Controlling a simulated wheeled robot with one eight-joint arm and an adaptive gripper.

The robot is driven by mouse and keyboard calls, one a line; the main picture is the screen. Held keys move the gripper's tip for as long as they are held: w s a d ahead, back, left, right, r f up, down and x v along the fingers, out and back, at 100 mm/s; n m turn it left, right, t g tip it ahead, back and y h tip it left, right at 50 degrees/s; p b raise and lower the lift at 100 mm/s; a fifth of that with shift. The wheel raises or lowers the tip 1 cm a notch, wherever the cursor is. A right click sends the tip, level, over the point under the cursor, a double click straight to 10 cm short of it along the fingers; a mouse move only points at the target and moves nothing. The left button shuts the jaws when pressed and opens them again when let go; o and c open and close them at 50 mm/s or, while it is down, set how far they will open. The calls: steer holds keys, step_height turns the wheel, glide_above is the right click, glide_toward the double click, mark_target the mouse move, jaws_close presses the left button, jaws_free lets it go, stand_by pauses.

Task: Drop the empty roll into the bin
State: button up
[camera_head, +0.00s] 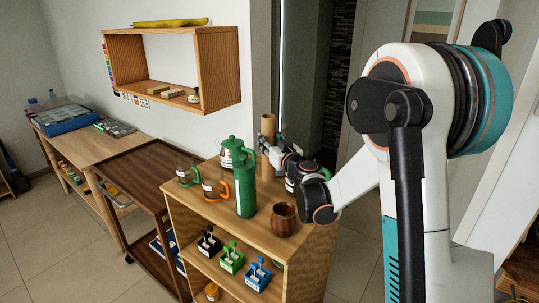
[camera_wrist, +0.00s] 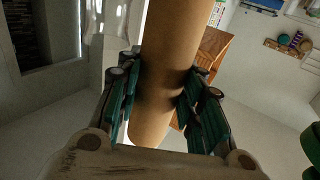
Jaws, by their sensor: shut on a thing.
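The empty roll is a plain brown cardboard tube (camera_wrist: 172,50), large in the wrist view and running up out of the frame. My gripper (camera_wrist: 160,88) is shut on it, with dark green finger pads against both sides. In the head view the roll (camera_head: 268,130) stands upright in my gripper (camera_head: 268,145), above the back of the wooden shelf unit. I cannot make out a bin in either view.
The wooden shelf unit (camera_head: 185,200) carries a tall green bottle (camera_head: 245,190), glass mugs with green and orange handles, and a brown cup (camera_head: 284,219) close to my arm. A wall shelf (camera_head: 236,70) hangs behind. A dark brown cart (camera_head: 140,170) stands left. Floor at front left is clear.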

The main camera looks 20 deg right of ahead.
steer(key=shift+f+b, duration=0.6)
steer(key=shift+f, duration=1.35)
steer(key=shift+f, duration=0.2)
steer(key=o, duration=0.8)
steer(key=shift+r, duration=0.15)
